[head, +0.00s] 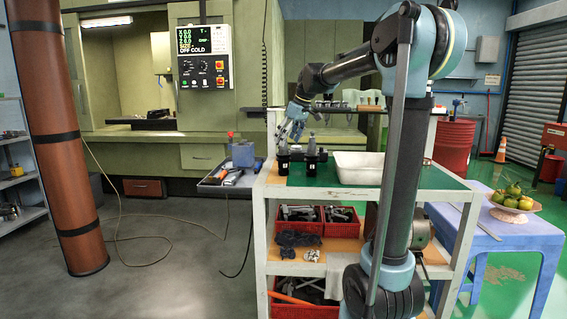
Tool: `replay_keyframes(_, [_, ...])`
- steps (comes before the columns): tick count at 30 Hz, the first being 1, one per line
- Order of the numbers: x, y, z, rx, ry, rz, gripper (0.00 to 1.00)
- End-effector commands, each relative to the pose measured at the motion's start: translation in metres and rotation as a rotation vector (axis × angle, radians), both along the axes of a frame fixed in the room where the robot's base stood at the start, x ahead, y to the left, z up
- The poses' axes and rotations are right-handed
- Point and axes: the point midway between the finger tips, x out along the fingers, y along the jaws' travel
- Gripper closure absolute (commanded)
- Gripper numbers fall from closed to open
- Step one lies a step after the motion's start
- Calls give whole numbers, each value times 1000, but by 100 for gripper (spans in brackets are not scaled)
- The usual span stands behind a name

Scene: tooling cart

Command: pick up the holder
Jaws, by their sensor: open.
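Two dark tool holders with grey tapered tops stand upright at the left end of the cart's green top. The left holder (283,158) is close to the left edge, and the right holder (311,158) stands a short gap beside it.
A white tray (358,168) lies right of the holders on the cart (259,195). A rack of tools (340,108) rises along the cart's back. A small side tray (211,184) with tools juts out left. A purple table (523,232) with a fruit bowl stands right.

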Motion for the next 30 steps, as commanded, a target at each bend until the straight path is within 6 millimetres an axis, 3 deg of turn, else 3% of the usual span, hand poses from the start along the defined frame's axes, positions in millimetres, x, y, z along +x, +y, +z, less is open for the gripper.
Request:
replay_keyframes(5, [2,3,-8,0,0,0,26])
replay_keyframes(15, [12,17,-46,0,0,1,26])
replay_keyframes(25, [14,19,-52,-1,-1,0,26])
replay_keyframes(30, [14,19,-52,-1,-1,0,62])
